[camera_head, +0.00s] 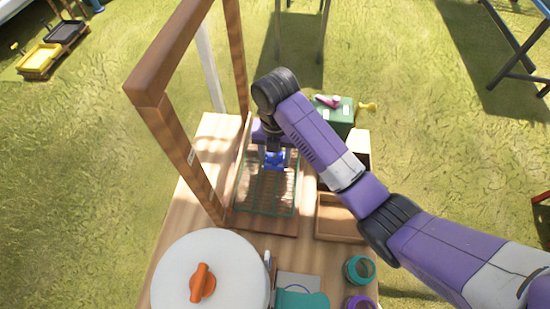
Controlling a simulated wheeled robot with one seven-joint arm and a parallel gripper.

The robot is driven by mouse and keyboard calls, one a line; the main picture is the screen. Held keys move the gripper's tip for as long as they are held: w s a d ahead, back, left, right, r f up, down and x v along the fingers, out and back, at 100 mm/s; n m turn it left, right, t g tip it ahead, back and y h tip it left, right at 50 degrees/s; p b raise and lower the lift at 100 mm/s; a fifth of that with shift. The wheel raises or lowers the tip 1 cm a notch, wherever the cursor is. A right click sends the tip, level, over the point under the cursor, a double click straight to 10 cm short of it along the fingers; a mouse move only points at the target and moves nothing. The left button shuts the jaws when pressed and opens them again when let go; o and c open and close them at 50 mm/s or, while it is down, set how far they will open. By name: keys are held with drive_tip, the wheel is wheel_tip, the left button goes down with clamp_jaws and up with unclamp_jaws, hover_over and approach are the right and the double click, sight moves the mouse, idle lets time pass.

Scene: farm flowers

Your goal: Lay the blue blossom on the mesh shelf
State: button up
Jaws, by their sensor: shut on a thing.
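The blue blossom (274,160) is at the tip of my gripper (273,152), which is shut on it. The gripper points down over the mesh shelf (266,205), a green-edged wire rack on a wooden base. The blossom is above the back half of the mesh. I cannot tell whether it touches the wires. My arm's wrist hides part of the shelf's back end, and the fingertips are small and partly hidden.
A wooden frame (188,155) stands at the shelf's left. An open wooden tray (338,218) and a green box (336,117) with a pink item on top are at the right. A white round lid with an orange knob (203,283) and jars (360,270) stand in front.

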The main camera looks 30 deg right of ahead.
sight(275, 157)
drive_tip(key=shift+f, duration=0.9)
drive_tip(key=shift+f, duration=0.1)
drive_tip(key=o, duration=1.3)
drive_tip(key=shift+o, duration=0.2)
wheel_tip(275, 157, up, 12)
drive_tip(key=p, duration=0.4)
